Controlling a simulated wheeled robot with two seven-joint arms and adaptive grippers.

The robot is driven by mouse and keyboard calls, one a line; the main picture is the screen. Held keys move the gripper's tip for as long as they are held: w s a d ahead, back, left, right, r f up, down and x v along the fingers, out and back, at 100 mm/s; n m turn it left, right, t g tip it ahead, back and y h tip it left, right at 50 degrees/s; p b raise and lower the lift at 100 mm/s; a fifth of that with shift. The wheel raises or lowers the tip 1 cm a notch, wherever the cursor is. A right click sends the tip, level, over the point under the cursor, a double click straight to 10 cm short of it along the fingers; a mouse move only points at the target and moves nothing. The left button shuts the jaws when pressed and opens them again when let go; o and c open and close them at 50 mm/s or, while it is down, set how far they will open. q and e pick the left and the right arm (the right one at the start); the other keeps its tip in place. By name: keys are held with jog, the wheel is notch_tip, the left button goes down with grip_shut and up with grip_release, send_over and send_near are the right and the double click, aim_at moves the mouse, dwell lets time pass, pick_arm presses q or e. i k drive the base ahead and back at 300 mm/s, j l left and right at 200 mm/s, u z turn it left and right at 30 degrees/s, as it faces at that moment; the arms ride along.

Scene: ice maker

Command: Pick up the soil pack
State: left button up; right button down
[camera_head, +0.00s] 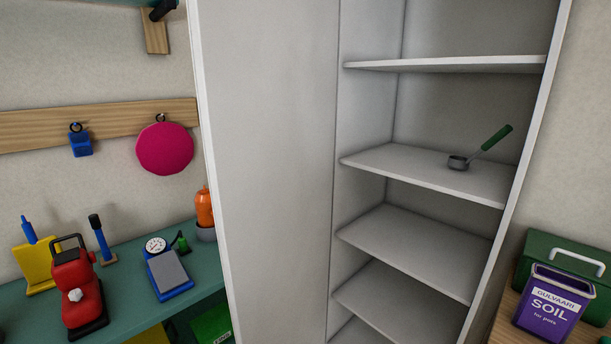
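The soil pack (548,306) is a purple box with a white front label reading "SOIL", at the lower right. It stands upright on a wooden surface (509,328), in front of a green case. Neither of my grippers shows in the head view, and nothing is seen touching the pack.
A tall white cabinet (265,150) stands in the middle; a small scoop with a green handle (483,147) lies on one shelf. The green case (546,248) has a white handle. At left, a teal bench (130,292) holds a red machine (76,287) and a scale (170,274).

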aim_at(552, 300)
jog(key=z, duration=1.7)
